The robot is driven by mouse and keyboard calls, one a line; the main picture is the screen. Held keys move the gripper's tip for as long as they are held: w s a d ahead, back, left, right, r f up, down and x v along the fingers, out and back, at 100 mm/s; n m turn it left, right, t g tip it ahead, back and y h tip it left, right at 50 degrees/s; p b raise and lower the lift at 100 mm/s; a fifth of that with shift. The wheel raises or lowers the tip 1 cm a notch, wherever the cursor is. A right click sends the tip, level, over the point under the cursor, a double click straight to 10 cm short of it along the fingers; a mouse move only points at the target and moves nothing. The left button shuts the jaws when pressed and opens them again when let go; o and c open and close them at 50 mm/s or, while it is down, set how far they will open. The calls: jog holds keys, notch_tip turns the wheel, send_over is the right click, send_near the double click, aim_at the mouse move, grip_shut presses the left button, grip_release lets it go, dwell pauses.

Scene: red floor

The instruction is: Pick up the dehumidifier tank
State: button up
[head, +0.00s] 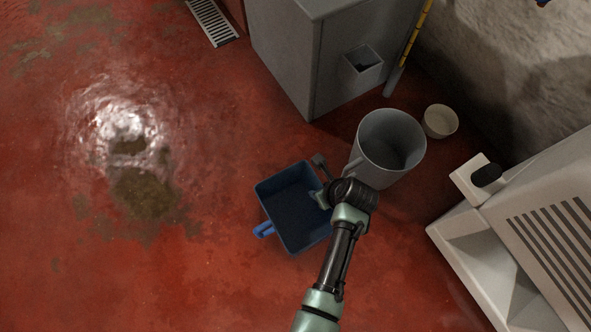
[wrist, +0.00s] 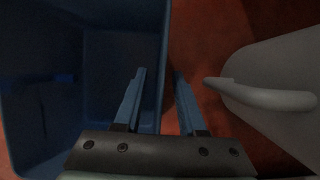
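The dehumidifier tank appears to be the blue open-topped bin (head: 275,221) on the red floor, with a blue handle (head: 264,230) on its left side. Its inside looks dark, and I cannot tell whether it holds water. My gripper (head: 320,180) is over the tank's right side, and my arm hides part of that side. In the wrist view my gripper (wrist: 160,72) is open, with the tank's wall (wrist: 165,50) between its fingers. The left finger is over the tank's inside and the right finger over the floor outside. Contact with the wall cannot be seen.
A grey bucket (head: 365,170) stands close right of my gripper; its handle (wrist: 262,96) is near the right finger. A small cream bowl (head: 440,122), a grey cabinet (head: 290,60) and a white slatted machine (head: 545,215) stand around. The floor left is free, with a wet patch (head: 140,190).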

grip_shut()
dwell(1.4)
